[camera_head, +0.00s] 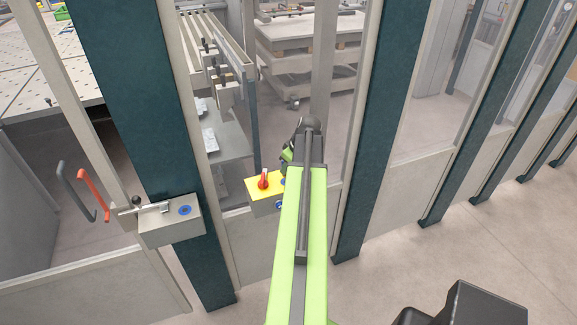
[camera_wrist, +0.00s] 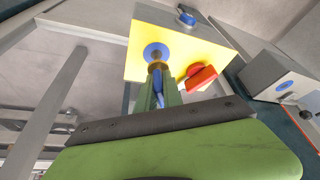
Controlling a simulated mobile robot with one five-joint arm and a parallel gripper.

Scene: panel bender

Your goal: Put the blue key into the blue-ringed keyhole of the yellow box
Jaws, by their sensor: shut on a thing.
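The yellow box (camera_head: 264,186) is fixed to the fence, partly hidden by my arm in the head view. Its yellow face (camera_wrist: 140,40) fills the top middle of the wrist view. The blue-ringed keyhole (camera_wrist: 155,51) is on that face, beside a red rotary switch (camera_wrist: 201,77). My gripper (camera_wrist: 158,86) is shut on the blue key (camera_wrist: 158,96), which points at the keyhole. The key's metal end (camera_wrist: 156,67) overlaps the ring's lower edge; I cannot tell whether it is inside. In the head view my arm hides the key.
Another blue part (camera_wrist: 187,18) shows on the box's grey side. A grey latch box (camera_head: 170,222) with a blue ring and metal bolt is left of the yellow box, near an orange handle (camera_head: 92,192). Dark green fence posts (camera_head: 360,150) and clear panels stand around it. Floor at right is open.

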